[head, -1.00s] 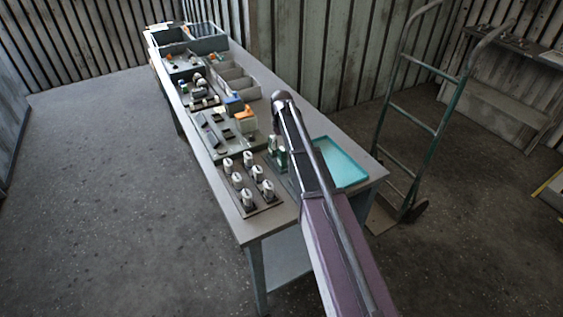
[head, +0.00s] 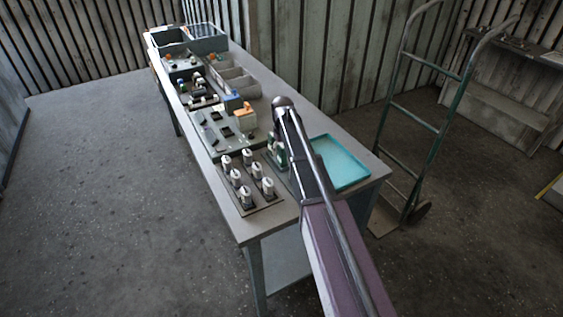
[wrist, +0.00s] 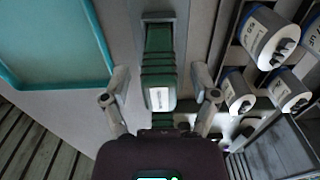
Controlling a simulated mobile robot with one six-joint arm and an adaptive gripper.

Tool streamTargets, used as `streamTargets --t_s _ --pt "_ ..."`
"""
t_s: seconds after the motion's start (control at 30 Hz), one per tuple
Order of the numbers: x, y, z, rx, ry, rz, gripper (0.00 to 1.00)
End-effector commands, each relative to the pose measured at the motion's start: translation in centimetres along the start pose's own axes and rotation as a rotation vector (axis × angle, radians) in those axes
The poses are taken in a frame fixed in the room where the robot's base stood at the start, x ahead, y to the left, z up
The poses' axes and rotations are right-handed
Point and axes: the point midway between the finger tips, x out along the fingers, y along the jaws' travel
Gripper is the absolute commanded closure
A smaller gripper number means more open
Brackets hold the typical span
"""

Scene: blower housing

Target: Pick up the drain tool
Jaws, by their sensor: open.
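A green ribbed block with a white label (wrist: 158,98), which I take to be the drain tool, lies between the fingers of my gripper (wrist: 160,84) in the wrist view. The gripper is open, with a finger on each side and gaps showing between fingers and block. A second green piece (wrist: 162,121) shows just below it, mostly hidden by the gripper body. In the head view, green and white items (head: 279,156) stand at the left edge of my arm, which hides the gripper and much of that spot.
A turquoise tray (head: 340,163) lies on the bench (head: 230,215) to the right. A plate with several white cylinders (head: 246,194) stands to the left. Fixtures and grey bins (head: 236,82) fill the far bench. A green hand truck (head: 432,125) stands right of the bench.

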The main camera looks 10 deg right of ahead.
Motion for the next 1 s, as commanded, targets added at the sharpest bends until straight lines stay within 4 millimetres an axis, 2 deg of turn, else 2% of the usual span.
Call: streamTargets --t_s 0.1,0.73,0.9,0.97,1.0 --pt "0.56 0.0 0.0 0.0 0.0 0.0 0.23" --pt "0.53 -0.02 0.0 0.0 0.0 0.0 0.23" --pt "0.53 -0.02 0.0 0.0 0.0 0.0 0.73" --pt "0.53 -0.03 -0.01 0.0 0.0 0.0 0.91" --pt "0.53 -0.03 -0.01 0.0 0.0 0.0 0.95"
